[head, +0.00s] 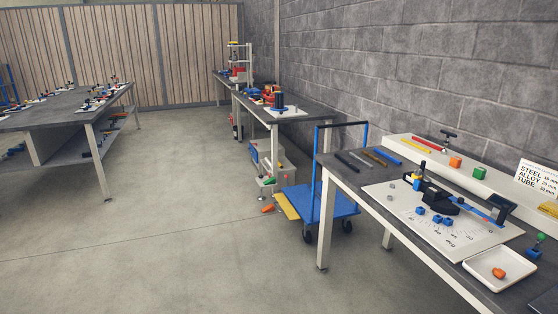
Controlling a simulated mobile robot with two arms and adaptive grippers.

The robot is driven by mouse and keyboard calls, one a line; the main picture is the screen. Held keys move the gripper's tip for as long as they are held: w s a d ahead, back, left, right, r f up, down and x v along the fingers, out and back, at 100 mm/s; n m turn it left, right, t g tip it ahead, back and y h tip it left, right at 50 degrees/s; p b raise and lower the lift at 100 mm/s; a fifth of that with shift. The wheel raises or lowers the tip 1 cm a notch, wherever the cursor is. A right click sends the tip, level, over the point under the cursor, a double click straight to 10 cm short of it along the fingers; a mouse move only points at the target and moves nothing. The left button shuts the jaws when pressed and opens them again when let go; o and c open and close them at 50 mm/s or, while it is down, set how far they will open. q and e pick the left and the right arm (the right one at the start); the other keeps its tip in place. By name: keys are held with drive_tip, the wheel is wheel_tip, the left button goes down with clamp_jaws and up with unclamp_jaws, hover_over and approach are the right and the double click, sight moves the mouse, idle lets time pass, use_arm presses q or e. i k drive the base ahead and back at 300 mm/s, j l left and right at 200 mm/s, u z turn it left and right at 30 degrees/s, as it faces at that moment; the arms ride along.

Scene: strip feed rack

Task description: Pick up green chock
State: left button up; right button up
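A small green block (480,173), which looks like the green chock, sits on the pale raised shelf (462,167) along the back of the right-hand workbench, against the grey block wall. An orange block (455,162) stands to its left on the same shelf. Neither of my grippers shows in the head view.
The bench (345,178) holds a white board with a black and blue tool (435,196), and a white tray (490,279) with an orange piece. A blue cart (334,203) stands beyond its left end. The floor (170,220) at left is open.

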sight(271, 180)
drive_tip(key=i, duration=0.95)
drive_tip(key=i+u, duration=0.1)
drive_tip(key=i, duration=0.8)
drive_tip(key=i+l, duration=0.15)
drive_tip(key=i, duration=0.8)
drive_tip(key=i+l, duration=0.1)
drive_tip(key=i, duration=0.85)
drive_tip(key=i+j+z, duration=0.45)
drive_tip(key=i+j, duration=1.15)
drive_tip(key=i, duration=0.15)
